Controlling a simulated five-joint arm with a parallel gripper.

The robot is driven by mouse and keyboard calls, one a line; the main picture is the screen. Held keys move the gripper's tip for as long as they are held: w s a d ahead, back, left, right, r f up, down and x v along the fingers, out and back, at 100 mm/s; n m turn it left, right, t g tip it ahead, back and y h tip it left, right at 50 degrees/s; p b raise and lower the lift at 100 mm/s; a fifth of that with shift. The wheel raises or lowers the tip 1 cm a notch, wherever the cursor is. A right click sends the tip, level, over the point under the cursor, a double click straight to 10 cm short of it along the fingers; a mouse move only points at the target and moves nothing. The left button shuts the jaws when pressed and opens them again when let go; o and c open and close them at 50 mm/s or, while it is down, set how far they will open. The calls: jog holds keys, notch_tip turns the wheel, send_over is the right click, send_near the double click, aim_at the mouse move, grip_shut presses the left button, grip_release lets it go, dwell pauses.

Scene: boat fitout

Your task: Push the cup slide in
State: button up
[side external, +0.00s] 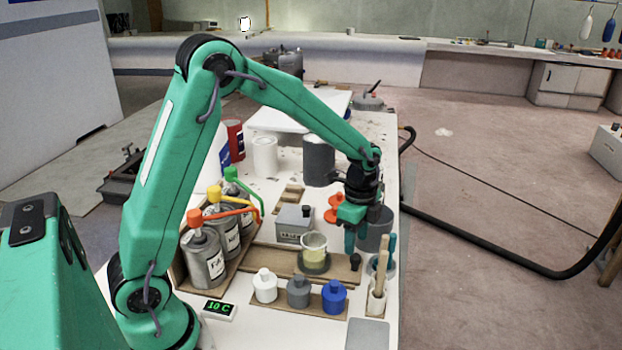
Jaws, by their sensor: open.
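The cup slide looks like a flat brown board (278,260) lying across the bench, with a dark knob (355,262) near its right end. A clear cup (313,243) with pale yellow contents stands upright on a dark round base on the board. My gripper (354,244) is open and empty, pointing down above the right end of the board, just right of the cup. One green finger shows in front; the other is partly hidden. I cannot tell whether a finger touches the knob.
A grey box (294,223) stands behind the board. White, grey and blue bottles (333,297) stand in front. Labelled cans with coloured spouts (204,258) are at left. A holder with sticks (378,290) stands at right, near the bench edge. A display (219,309) reads 10 C.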

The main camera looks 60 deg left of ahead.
aim_at(355, 256)
jog(key=shift+f, duration=3.4)
jog(key=shift+s+a, duration=0.1)
grip_shut()
